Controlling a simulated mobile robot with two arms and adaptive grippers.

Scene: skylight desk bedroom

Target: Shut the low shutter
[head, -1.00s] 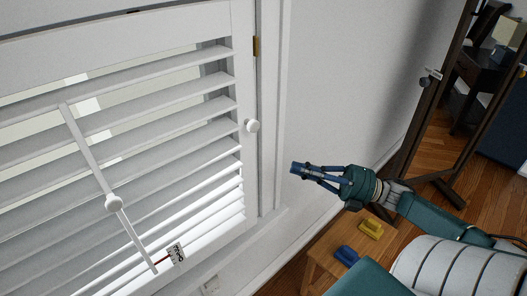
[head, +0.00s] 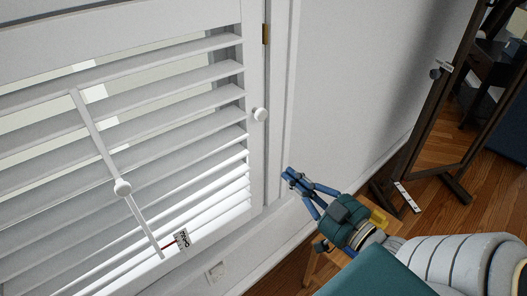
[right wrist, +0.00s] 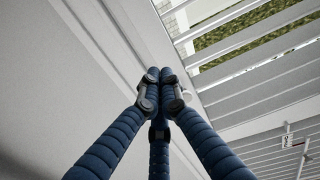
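The low shutter (head: 252,62) is a white louvred panel filling the left of the head view. Its slats are tilted, with gaps showing outside between the upper ones. A white tilt rod with a round knob (head: 122,188) slants across the slats. Another white knob (head: 260,114) sits on the shutter's right stile, partly visible behind a finger in the right wrist view (right wrist: 187,96). My right gripper (head: 289,175) is right of the shutter and below the stile knob in the picture, apart from it. Its blue fingertips (right wrist: 160,76) are together with nothing seen between them. My left gripper is out of view.
A small printed tag (head: 181,239) hangs by the rod's lower end. A wooden stool (head: 318,272) with a yellow object (head: 378,219) stands below my right arm. A dark wooden frame (head: 432,120) stands at right. Bare wall lies between.

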